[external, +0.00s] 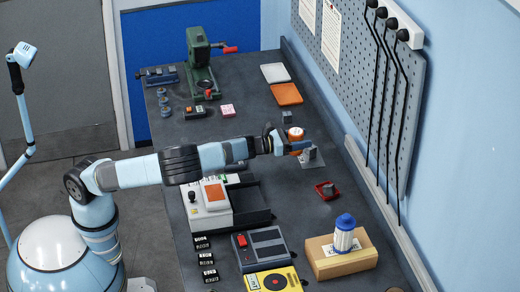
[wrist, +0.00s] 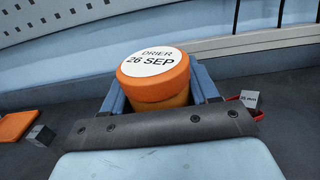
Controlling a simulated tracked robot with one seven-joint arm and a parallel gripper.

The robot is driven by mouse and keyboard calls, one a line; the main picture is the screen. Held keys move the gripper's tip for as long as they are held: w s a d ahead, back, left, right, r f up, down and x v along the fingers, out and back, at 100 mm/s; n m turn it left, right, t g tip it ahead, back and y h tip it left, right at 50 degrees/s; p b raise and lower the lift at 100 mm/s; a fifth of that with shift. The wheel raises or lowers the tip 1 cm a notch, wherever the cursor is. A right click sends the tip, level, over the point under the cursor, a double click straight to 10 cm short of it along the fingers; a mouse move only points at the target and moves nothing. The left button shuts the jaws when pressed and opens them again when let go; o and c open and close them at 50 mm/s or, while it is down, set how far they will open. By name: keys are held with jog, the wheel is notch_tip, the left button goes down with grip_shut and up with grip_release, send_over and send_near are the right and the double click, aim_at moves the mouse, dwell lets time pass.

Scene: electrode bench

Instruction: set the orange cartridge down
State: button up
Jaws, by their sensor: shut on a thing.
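The orange cartridge (external: 295,132) has a white top; in the wrist view its label reads "DRIER 26 SEP" (wrist: 154,70). My gripper (external: 291,143) is shut on it, with a blue finger on either side; the gripper also shows in the wrist view (wrist: 160,95). The cartridge looks upright, slightly tilted in the wrist picture. Its lower part is hidden by my gripper. It is over the far right side of the dark bench (external: 262,165); the gap beneath it cannot be judged.
A red tray (external: 322,195) holds another block. A small grey block (external: 287,117), an orange pad (external: 286,95) and a white pad (external: 275,73) lie behind. A blue-lidded jar (external: 344,236) stands on a cardboard box (external: 325,268).

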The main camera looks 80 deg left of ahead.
notch_tip(320, 180, up, 11)
jog(key=shift+f, duration=0.1)
jog(key=shift+s+a+f, duration=0.15)
jog(key=shift+a, duration=0.05)
jog(key=s+a+f+m+g+h, duration=0.1)
jog(key=s+a+f+m+h, duration=0.1)
jog(key=s+f+m+h, duration=0.45)
jog(key=s+d+r+m+g+h, duration=0.3)
jog(key=s+d+r+g+h, duration=0.15)
jog(key=s, duration=0.35)
jog(key=s+d+r+m+g+h, duration=0.3)
jog(key=s+g+h, duration=0.15)
jog(key=s, duration=0.35)
jog(key=shift+h, duration=0.25)
jog(key=shift+w+d+f, duration=0.25)
jog(key=shift+w+f, duration=2.1)
jog(key=shift+f, duration=0.75)
jog(key=shift+w+d+f, duration=0.25)
jog(key=shift+w+f, duration=2.05)
jog(key=shift+f, duration=0.8)
jog(key=shift+w+d+f, duration=0.25)
jog(key=shift+w+f, duration=2.1)
jog(key=shift+f, duration=0.75)
